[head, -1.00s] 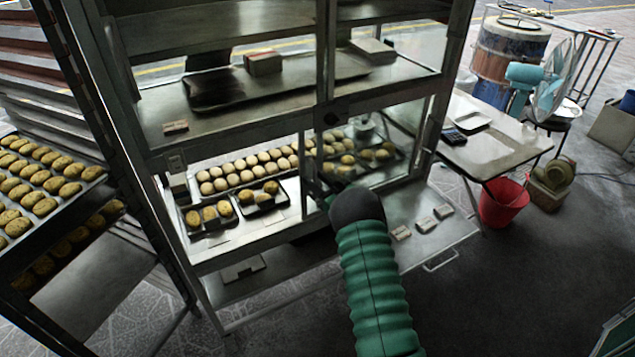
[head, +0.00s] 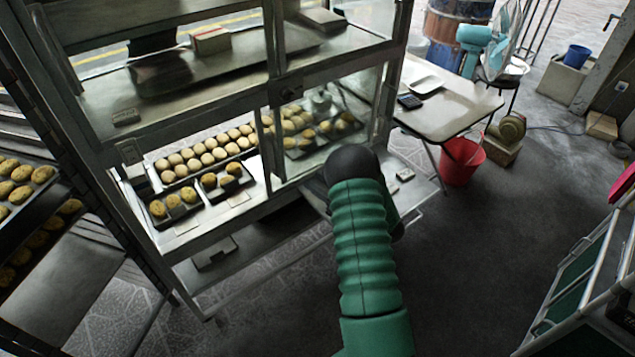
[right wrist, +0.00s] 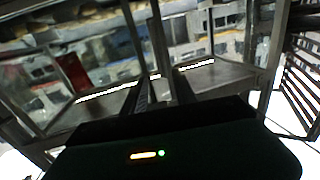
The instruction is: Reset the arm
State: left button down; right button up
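My right arm (head: 365,245), green and ribbed with a black rounded joint, reaches up from the bottom of the head view. It is in front of the lower right part of the glass display cabinet (head: 272,95). Its fingers are hidden behind the wrist there. In the right wrist view, dark narrow bars near the right gripper (right wrist: 155,88) stand close together above the dark gripper body, and I cannot tell whether they are apart. No held object shows. My left gripper is not in view.
Trays of buns (head: 205,155) lie inside the cabinet, and a rack with buns (head: 22,185) stands at left. A white table (head: 450,110), a red bucket (head: 462,162) and a fan (head: 503,45) are at right. A trolley (head: 590,270) is at lower right. Dark floor between is open.

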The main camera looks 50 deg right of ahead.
jog(key=w+a+r+m+g+h+p, duration=0.1)
jog(key=w+a+r+g+h+p, duration=0.1)
jog(key=w+a+r+g+p, duration=0.6)
jog(key=s+a+g+y, duration=0.1)
jog(key=s+a+g, duration=0.1)
jog(key=s+a, duration=0.4)
jog(key=s+a+n+g+y+p, duration=0.1)
jog(key=s+a+g, duration=0.2)
jog(key=a, duration=0.9)
jog(key=s+a+n+g+y+p, duration=0.1)
jog(key=s+a+g, duration=0.1)
jog(key=s+a, duration=0.6)
jog(key=shift+s+a+r+y, duration=0.2)
jog(key=shift+s+a+y, duration=0.15)
jog(key=shift+a, duration=0.75)
